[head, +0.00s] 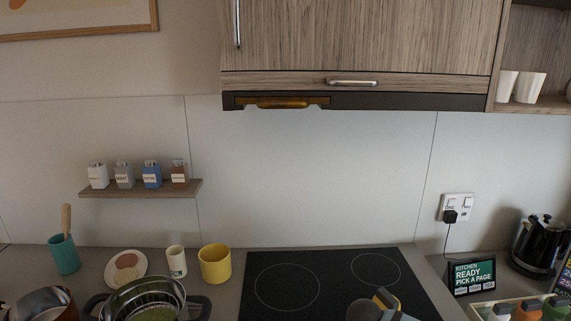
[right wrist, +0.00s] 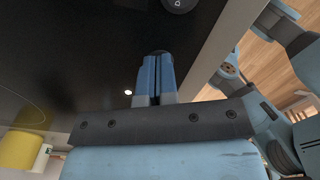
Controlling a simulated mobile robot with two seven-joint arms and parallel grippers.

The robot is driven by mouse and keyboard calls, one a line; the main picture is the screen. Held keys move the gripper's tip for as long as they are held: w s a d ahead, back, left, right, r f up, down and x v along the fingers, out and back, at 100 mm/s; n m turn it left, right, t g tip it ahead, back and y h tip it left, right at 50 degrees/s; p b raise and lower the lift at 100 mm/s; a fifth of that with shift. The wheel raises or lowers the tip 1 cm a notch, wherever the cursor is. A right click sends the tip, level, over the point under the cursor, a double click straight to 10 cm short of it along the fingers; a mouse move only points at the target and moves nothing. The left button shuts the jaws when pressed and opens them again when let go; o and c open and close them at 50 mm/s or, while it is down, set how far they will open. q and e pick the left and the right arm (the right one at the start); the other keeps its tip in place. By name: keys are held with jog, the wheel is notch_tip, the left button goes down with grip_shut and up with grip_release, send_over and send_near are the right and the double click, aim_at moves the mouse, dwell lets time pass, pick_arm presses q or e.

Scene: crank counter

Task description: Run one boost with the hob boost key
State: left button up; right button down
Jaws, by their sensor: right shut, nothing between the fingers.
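The black glass hob (head: 330,275) lies in the counter at the bottom middle of the head view, and its dark surface fills the upper left of the right wrist view (right wrist: 70,60). My right gripper (head: 384,300) is over the hob's front right part; in the right wrist view its blue fingers (right wrist: 156,58) are together with nothing between them. A dark round key (right wrist: 180,4) with a small light mark is cut by the top edge there, beyond the fingertips and apart from them. I cannot tell if it is the boost key. My left gripper is not in view.
A yellow mug (head: 215,264), a white cup (head: 176,261) and a steel pot (head: 145,297) stand left of the hob. A small display reading "READY PICK A PAGE" (head: 472,275) and a black kettle (head: 540,245) stand right. A hood (head: 350,100) hangs above.

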notch_tip(320, 180, up, 5)
jog(key=p, duration=0.3)
jog(key=shift+p, duration=0.35)
jog(key=shift+f, duration=0.1)
jog(key=s+r+p, duration=0.4)
jog(key=s+r, duration=0.1)
jog(key=r, duration=0.1)
jog(key=shift+p, duration=0.35)
jog(key=shift+d, duration=0.1)
dwell(0.5)
dwell(0.7)
